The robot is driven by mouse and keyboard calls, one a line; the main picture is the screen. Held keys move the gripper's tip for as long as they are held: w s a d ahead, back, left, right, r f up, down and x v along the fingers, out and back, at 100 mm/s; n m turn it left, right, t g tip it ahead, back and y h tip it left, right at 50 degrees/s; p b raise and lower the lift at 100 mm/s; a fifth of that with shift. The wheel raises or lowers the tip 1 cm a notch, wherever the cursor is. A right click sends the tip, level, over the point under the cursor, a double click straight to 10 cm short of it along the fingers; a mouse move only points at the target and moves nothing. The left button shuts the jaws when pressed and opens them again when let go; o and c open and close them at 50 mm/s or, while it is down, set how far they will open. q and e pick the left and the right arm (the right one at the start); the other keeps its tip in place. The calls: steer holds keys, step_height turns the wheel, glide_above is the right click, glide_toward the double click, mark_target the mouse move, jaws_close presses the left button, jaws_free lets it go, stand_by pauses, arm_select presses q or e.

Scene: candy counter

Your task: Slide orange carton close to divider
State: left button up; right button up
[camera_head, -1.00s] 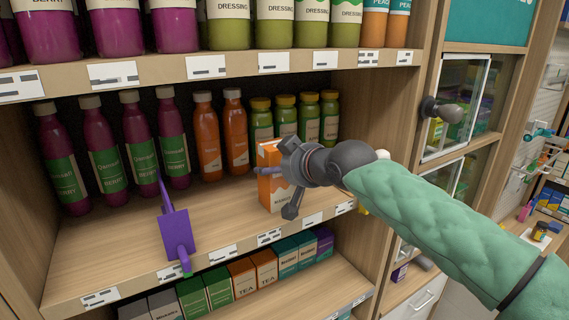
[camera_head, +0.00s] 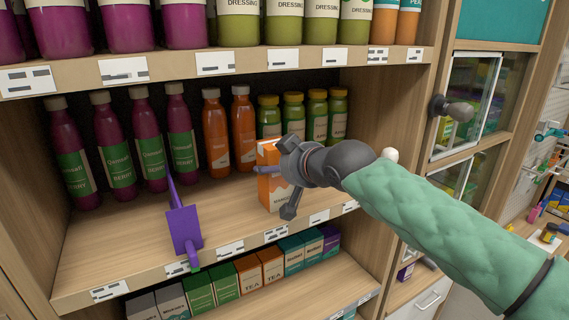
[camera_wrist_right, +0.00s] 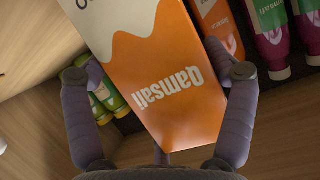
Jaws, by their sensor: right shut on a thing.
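The orange carton (camera_head: 270,192), orange and white, stands on the middle shelf (camera_head: 130,232) near its front edge, right of centre. My right gripper (camera_head: 275,170) is shut on the carton from the right front and partly covers it. In the right wrist view the carton (camera_wrist_right: 165,75) fills the space between the two fingers of the right gripper (camera_wrist_right: 160,80). The purple divider (camera_head: 184,230) stands on the same shelf to the left, with a clear gap between it and the carton. My left gripper is not in view.
Purple bottles (camera_head: 112,150), orange bottles (camera_head: 216,135) and green jars (camera_head: 293,115) stand at the back of the shelf. The wooden side wall (camera_head: 385,115) is on the right. Boxes (camera_head: 248,276) fill the shelf below. The shelf between divider and carton is bare.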

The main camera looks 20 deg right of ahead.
steer(key=shift+a+f, duration=0.25)
steer(key=shift+a, duration=0.85)
steer(key=shift+s+a+b, duration=0.1)
steer(key=shift+a+b, duration=0.05)
steer(key=shift+b, duration=0.15)
steer(key=shift+s+a+b, duration=0.1)
steer(key=shift+a+b, duration=0.6)
steer(key=shift+a, duration=0.95)
steer(key=shift+s+a+b, duration=0.1)
steer(key=shift+a+b, duration=0.4)
steer(key=shift+a, duration=1.2)
steer(key=shift+a+b, duration=0.2)
steer(key=shift+b, duration=0.1)
steer(key=shift+s+a+b, duration=0.2)
steer(key=shift+a+b, duration=0.4)
steer(key=shift+a, duration=1.1)
